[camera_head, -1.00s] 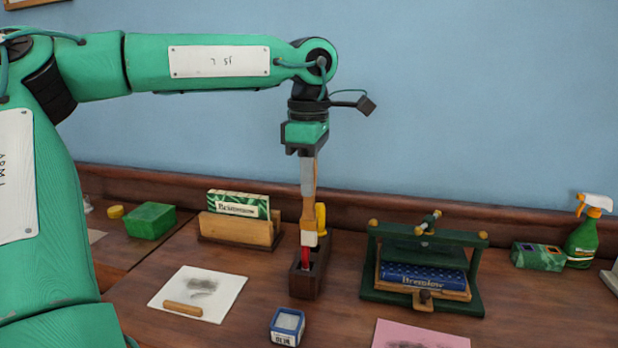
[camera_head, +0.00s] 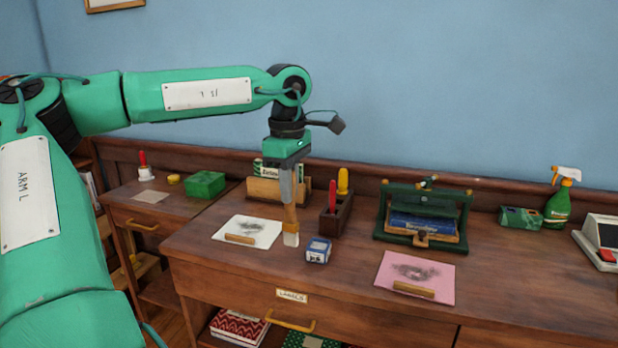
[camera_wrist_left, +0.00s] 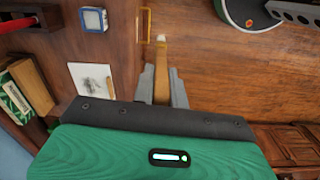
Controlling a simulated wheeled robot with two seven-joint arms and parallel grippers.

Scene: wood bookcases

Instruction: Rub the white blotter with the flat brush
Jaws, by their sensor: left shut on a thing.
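My left gripper (camera_head: 289,193) is shut on the flat brush (camera_head: 290,222), which hangs upright with its pale bristles down. The brush also shows between the fingers in the left wrist view (camera_wrist_left: 161,72). The white blotter (camera_head: 262,240) lies on the desk just left of the brush, with a dark grey smudge and a wooden strip along its front edge. It also shows left of the gripper in the left wrist view (camera_wrist_left: 84,72). The bristles look apart from the blotter; their height above the desk is hard to tell. My right gripper is not in view.
A small blue-and-white box (camera_head: 318,251) stands close right of the brush. Behind it is a dark holder (camera_head: 335,222) with red and yellow handles. A pink blotter (camera_head: 436,274), a green press (camera_head: 383,219) and a spray bottle (camera_head: 557,207) are further right.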

